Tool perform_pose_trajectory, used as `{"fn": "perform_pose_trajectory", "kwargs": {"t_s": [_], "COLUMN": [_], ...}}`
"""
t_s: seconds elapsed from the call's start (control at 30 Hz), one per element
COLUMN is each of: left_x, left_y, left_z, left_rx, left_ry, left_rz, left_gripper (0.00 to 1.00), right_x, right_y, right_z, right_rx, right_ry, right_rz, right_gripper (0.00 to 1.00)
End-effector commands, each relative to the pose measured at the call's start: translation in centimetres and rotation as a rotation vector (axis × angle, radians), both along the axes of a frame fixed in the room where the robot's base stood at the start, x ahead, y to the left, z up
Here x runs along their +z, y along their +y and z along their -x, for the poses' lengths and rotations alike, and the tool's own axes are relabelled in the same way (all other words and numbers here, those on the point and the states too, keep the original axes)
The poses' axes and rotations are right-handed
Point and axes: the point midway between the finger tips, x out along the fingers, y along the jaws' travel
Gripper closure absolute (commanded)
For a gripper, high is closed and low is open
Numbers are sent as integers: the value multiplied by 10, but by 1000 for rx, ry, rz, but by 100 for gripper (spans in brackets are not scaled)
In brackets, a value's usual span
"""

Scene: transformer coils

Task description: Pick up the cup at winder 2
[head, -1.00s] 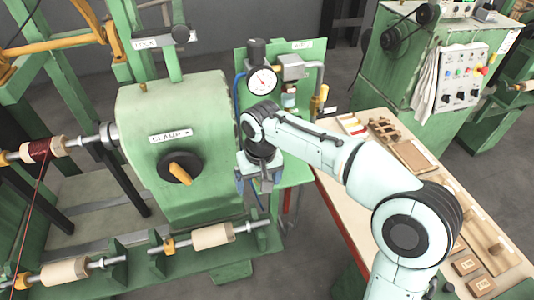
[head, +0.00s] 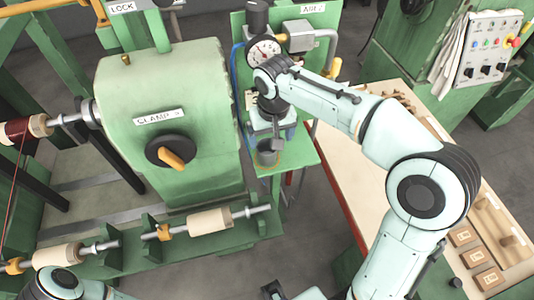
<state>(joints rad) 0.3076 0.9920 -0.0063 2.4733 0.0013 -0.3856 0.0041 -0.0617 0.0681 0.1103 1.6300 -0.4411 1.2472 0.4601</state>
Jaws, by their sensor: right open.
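A small grey cup (head: 266,156) stands on the green shelf (head: 298,158) beside the winder housing labelled as a clamp. My right gripper (head: 276,140) points down just above the cup and is open. Its fingers hide part of the cup's rim, and I cannot tell whether they touch it. My left arm shows only as a link at the bottom left edge; its gripper is not clearly seen.
A pressure gauge (head: 263,50) and a grey pipe (head: 331,50) stand close behind my right wrist. The green winder housing (head: 170,95) is close on the left. A workbench (head: 352,160) with wooden pieces lies to the right.

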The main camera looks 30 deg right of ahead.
Motion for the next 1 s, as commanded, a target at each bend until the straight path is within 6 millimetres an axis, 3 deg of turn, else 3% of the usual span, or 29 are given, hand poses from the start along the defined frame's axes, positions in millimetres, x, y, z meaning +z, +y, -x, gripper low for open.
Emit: {"fn": "perform_pose_trajectory", "kwargs": {"t_s": [0.17,0.5,0.8,0.97,1.0], "left_x": [-2,-5,-5,-5,-5], "left_y": [0,0,0,0,0], "left_z": [1,2,2,2,2], "left_rx": [0,-1,-1,-1,-1], "left_ry": [1,2,2,2,2], "left_rz": [0,1,1,0,1], "left_gripper": [57,57,57,57,57], "right_x": [-12,-57,-60,-60,-60], "right_y": [0,5,5,5,5], "right_z": [-2,-9,-10,-10,-10], "right_rx": [-1,-1,-1,-1,-1], "right_ry": [0,2,-1,-1,-1], "right_rz": [0,0,-1,-1,-1], "right_gripper": [10,10,10,62,66]}}
